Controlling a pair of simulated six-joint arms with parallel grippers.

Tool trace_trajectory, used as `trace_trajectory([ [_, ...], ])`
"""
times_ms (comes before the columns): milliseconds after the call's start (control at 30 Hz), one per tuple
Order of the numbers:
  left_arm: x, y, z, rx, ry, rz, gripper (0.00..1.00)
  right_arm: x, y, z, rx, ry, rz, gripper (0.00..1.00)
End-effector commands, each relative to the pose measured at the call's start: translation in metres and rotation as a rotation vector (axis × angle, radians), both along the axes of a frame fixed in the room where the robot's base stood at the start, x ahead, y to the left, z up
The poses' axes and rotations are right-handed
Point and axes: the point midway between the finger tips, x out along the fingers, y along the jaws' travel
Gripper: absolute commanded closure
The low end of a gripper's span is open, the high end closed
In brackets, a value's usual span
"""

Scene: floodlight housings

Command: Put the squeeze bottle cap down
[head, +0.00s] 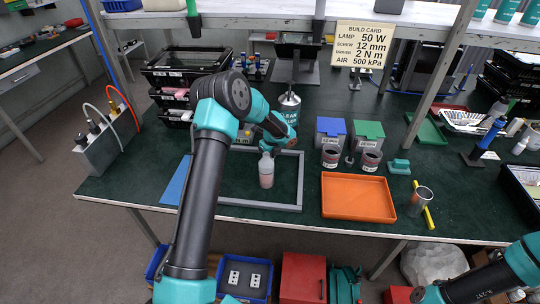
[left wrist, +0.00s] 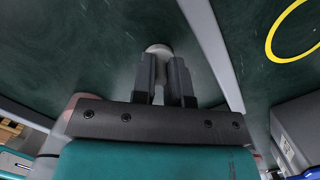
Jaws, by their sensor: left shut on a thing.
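My left gripper (left wrist: 164,62) is shut on a small pale round piece, the squeeze bottle cap (left wrist: 158,48), at its fingertips in the left wrist view. In the head view the left gripper (head: 267,149) is low over the table, at the top of the pinkish squeeze bottle (head: 266,172). The bottle stands upright inside a grey frame (head: 262,206) on the dark green table. A pinkish shape is partly hidden behind the gripper body in the left wrist view. I cannot tell whether the cap touches the bottle. My right gripper is out of view.
An orange tray (head: 357,212) lies right of the frame, with two dark-labelled jars (head: 371,161) behind it. A blue sheet (head: 176,182) lies at left. Table inside the frame's left part is clear.

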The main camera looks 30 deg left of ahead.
Motion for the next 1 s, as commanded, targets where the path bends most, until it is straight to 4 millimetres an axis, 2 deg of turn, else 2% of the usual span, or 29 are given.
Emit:
trace_trajectory([
  [167,0.000,0.000,-0.003,-0.001,0.001,0.000,1.00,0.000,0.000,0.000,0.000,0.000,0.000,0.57],
  [200,0.000,0.000,-0.003,0.000,0.001,0.000,0.85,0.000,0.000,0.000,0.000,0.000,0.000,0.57],
  [467,0.000,0.000,-0.003,0.000,0.001,0.000,0.61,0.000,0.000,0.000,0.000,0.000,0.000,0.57],
  [767,0.000,0.000,-0.001,0.000,0.000,0.000,0.61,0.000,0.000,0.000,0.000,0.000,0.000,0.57],
  [1000,-0.001,-0.003,0.021,0.000,-0.002,0.002,0.61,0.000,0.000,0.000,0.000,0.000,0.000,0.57],
])
